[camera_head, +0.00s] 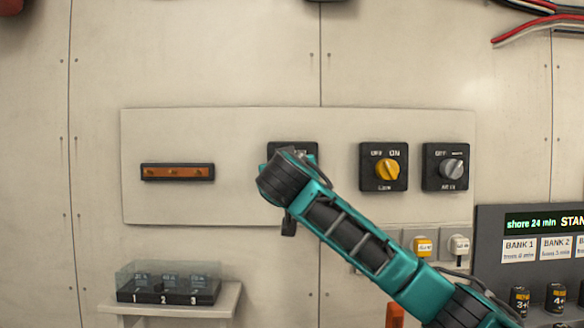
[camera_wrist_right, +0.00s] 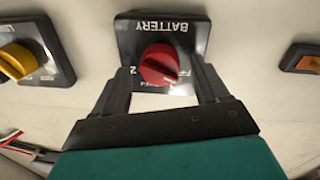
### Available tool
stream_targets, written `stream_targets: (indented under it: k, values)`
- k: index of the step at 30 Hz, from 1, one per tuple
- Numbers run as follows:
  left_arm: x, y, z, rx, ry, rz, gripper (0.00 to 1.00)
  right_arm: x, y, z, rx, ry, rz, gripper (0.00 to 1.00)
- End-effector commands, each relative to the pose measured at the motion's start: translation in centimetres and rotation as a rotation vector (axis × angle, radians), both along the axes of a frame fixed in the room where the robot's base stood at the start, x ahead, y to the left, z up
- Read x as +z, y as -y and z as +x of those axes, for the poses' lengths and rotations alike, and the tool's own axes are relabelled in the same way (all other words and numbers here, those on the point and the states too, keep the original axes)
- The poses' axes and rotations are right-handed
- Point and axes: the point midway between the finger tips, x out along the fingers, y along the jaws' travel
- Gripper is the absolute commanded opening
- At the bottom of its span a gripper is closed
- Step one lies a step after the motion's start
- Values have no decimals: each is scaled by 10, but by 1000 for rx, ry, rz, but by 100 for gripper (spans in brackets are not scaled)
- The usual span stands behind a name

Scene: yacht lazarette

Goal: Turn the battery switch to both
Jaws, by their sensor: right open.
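The battery switch is a red round knob (camera_wrist_right: 160,65) on a black plate lettered BATTERY (camera_wrist_right: 140,35), which appears upside down in the right wrist view. My right gripper (camera_wrist_right: 163,68) is open, with one dark finger on each side of the knob. I cannot tell whether either finger touches it. The knob's setting is not readable, as the fingers and the angle cover most position labels. In the head view only the top edge of the battery plate (camera_head: 293,147) shows; my right arm hides the knob and the gripper. My left gripper is not in view.
A yellow knob switch (camera_head: 388,170) and a grey knob switch (camera_head: 453,168) sit right of the battery plate. An orange bar (camera_head: 177,172) is mounted to its left. Below are a clear-covered block (camera_head: 168,284) on a shelf and a display panel (camera_head: 530,225).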

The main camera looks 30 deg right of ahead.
Motion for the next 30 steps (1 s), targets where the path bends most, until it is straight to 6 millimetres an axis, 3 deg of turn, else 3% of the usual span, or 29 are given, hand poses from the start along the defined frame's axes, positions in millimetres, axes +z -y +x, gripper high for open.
stream_targets:
  k: [10, 27, 30]
  values:
    - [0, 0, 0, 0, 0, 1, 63, 0, 2, 3, 0, 0, 0, 73]
    - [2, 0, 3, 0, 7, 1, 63, 0, 2, 3, 0, 0, 0, 18]
    - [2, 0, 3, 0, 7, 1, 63, 0, 2, 3, 0, 0, 1, 18]
